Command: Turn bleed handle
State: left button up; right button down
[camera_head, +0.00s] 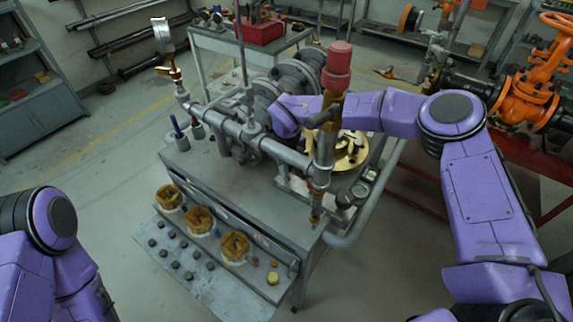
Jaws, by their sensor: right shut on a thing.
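My right arm reaches in from the right, behind the brass fitting with the red cap (337,68), to the valve assembly (298,82) on the grey bench (235,188). My right gripper (272,137) is at its front, just behind the horizontal grey pipe (282,154). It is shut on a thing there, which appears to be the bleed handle. Pipework and my own wrist hide the fingertips and the handle, so I cannot tell the handle's angle. My left arm shows only at the lower left; its gripper is out of view.
An orange valve (532,85) stands at right. The left floor is clear.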

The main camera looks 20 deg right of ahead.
jog(key=shift+w+r+n+p, duration=0.1)
jog(key=shift+n+p, duration=0.4)
jog(key=shift+n, duration=1.6)
jog(key=c, duration=1.1)
grip_release()
jog(key=shift+a, duration=0.1)
notch_tip(320, 180, up, 10)
jog(key=shift+f+b, duration=0.2)
jog(key=shift+b, duration=0.9)
jog(key=shift+r, duration=0.45)
